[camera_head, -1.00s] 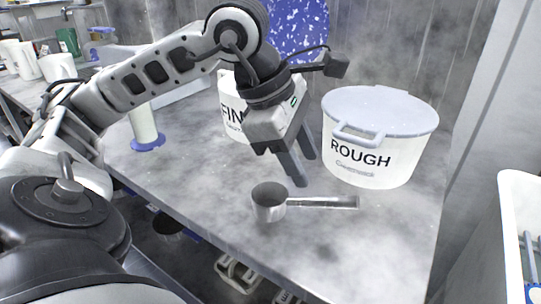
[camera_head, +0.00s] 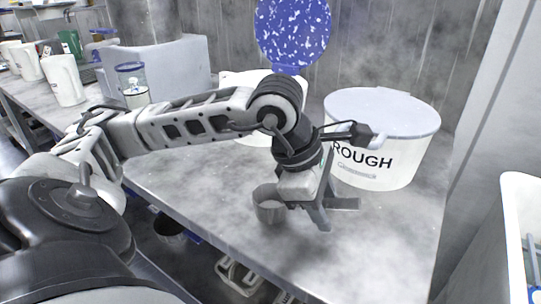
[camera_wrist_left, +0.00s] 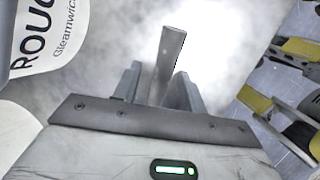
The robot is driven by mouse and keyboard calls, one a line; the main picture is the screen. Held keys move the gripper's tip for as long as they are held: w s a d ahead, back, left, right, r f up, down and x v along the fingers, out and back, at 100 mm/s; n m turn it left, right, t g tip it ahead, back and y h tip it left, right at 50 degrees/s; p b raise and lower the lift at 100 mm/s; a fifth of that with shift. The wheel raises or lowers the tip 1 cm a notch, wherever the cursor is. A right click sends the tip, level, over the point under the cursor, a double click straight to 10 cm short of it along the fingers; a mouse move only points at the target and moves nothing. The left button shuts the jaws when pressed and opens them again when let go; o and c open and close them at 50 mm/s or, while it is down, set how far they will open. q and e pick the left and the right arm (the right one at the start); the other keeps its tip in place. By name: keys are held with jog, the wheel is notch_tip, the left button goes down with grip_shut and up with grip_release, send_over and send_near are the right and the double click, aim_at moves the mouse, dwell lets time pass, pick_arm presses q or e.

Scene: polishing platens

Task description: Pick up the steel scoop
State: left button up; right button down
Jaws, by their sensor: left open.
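The steel scoop lies on the grey bench top, its round cup (camera_head: 268,208) to the left of my left gripper and its handle end (camera_head: 346,203) showing to the right. My left gripper (camera_head: 322,212) is open and low over the handle, pointing down. In the left wrist view the handle (camera_wrist_left: 170,48) runs between the two fingers of the left gripper (camera_wrist_left: 158,74), with a gap visible beside it. The middle of the handle is hidden behind the gripper in the head view. My right gripper is not in view.
A white ROUGH tub (camera_head: 380,150) with a lid stands just behind the gripper. Another white tub (camera_head: 245,78) is partly hidden behind my arm. A blue speckled disc (camera_head: 292,30) stands at the back. The bench front right (camera_head: 370,260) is clear.

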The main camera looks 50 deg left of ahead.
pick_arm(q)
grip_shut()
